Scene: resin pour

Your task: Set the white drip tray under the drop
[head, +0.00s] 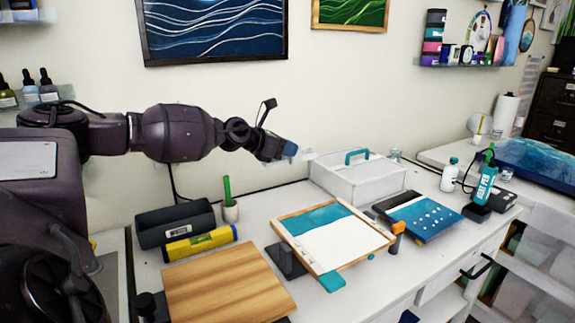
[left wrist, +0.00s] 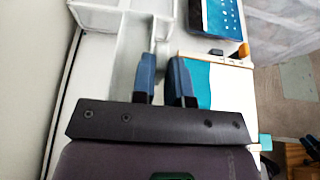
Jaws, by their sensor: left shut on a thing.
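My left gripper (head: 292,152) is shut on a thin white piece (head: 305,156), apparently the white drip tray, held in the air near the wall. In the left wrist view the dark blue fingers (left wrist: 163,82) have a pale surface between them; its outline blends into the white things behind. A wood-framed board (head: 335,238) with teal and white resin is raised above the table, right of and below the gripper. My right gripper is not in view.
A white box with a teal handle (head: 358,178) stands behind the board. A blue panel (head: 422,217) and an orange-topped clamp (head: 398,229) are at its right.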

